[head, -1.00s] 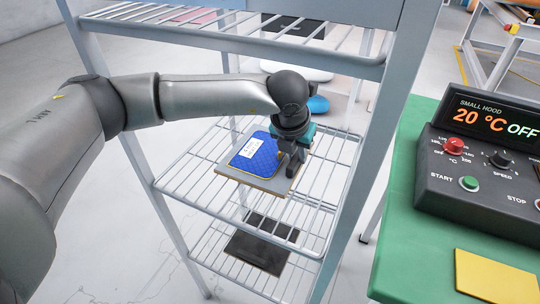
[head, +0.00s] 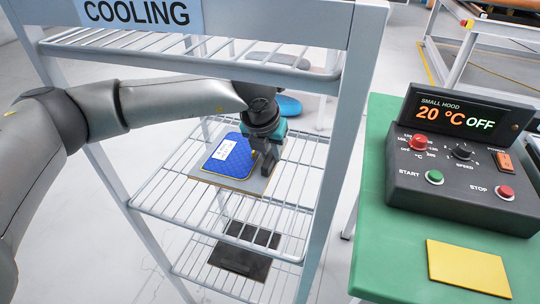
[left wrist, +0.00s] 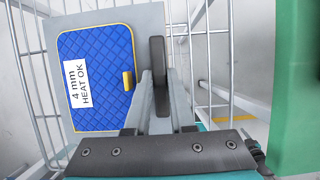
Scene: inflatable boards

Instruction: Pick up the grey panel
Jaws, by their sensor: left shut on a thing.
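The grey panel (head: 254,186) is a flat sheet at the middle wire shelf of the cooling rack. A blue quilted pad (head: 229,157) with yellow trim and a white label lies on it. In the left wrist view the pad (left wrist: 110,90) reads "4 mm HEAT OK", and a bare strip of the panel (left wrist: 148,35) shows beside it. My left gripper (head: 262,170) is shut on the panel's right part, beside the pad. Its fingers (left wrist: 160,75) also show in the left wrist view. I cannot tell whether the panel touches the shelf wires. My right gripper is not in view.
The rack (head: 335,150) has posts close around my left arm and a top shelf above it. A dark plate (head: 240,262) lies on the lower shelf. To the right, a green table (head: 385,235) holds a control box (head: 465,170) and a yellow sheet (head: 468,270).

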